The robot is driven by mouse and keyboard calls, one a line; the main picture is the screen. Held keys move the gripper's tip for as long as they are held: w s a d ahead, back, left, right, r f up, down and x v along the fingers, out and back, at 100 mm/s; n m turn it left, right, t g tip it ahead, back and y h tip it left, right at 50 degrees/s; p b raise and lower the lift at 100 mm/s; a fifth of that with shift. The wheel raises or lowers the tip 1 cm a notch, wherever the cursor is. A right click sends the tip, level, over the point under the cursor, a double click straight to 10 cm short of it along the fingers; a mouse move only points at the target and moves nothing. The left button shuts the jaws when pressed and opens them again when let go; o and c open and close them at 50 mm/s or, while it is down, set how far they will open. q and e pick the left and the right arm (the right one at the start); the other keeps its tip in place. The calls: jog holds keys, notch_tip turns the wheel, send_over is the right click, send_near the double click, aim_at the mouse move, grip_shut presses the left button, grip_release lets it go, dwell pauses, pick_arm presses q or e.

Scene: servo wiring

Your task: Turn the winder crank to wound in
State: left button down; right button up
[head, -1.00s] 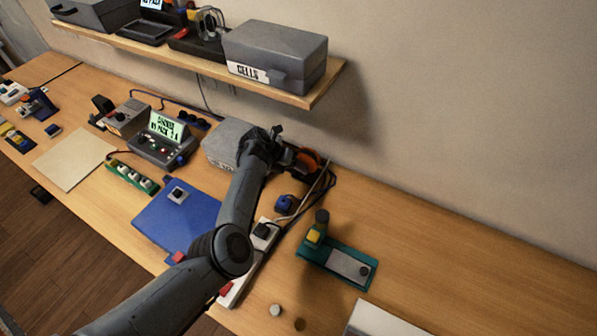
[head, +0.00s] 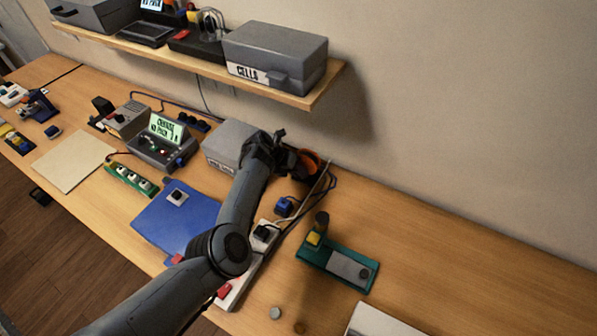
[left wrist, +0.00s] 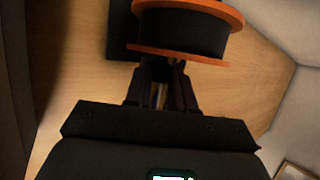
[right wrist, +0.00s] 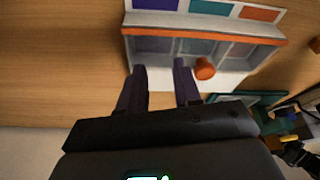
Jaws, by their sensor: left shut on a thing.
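The winder (head: 311,161) stands near the wall at the back of the bench, past the grey box. Its black drum with orange rims (left wrist: 185,32) fills the top of the left wrist view. My left gripper (head: 278,150) is at the winder's left side, partly hiding it. In the left wrist view my left fingers (left wrist: 162,85) are closed around a thin, pale, upright piece just below the orange rim, seemingly the crank handle. The crank arm is hidden. My right gripper (right wrist: 160,85) is open and empty, above a compartment tray.
A grey box (head: 225,140), blue mat (head: 165,222), power strip (head: 235,285) and green fixture (head: 325,262) lie around the left arm. A shelf (head: 305,98) overhangs the back. The bench at right is mostly clear.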

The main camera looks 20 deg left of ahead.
jog(key=shift+r, duration=0.15)
pick_arm(q)
jog(key=p, duration=0.1)
jog(key=y+p, duration=0.1)
jog(key=shift+r+y+p, duration=0.3)
jog(key=shift+p, duration=0.05)
pick_arm(e)
notch_tip(320, 180, up, 2)
jog(key=shift+r, duration=0.2)
pick_arm(q)
jog(key=shift+m+y+p, duration=0.4)
jog(key=shift+y+p, duration=0.25)
jog(key=shift+y, duration=0.45)
pick_arm(e)
jog(key=shift+r, duration=0.65)
pick_arm(q)
jog(key=shift+a+y, duration=0.1)
jog(key=shift+y, duration=0.8)
pick_arm(e)
jog(key=shift+d, duration=0.1)
pick_arm(q)
jog(key=shift+m+y, duration=0.3)
jog(key=shift+y, duration=0.2)
pick_arm(e)
jog(key=shift+f, duration=0.1)
pick_arm(q)
jog(key=shift+a, duration=0.1)
jog(key=c, duration=1)
grip_release()
jog(key=shift+o, duration=0.2)
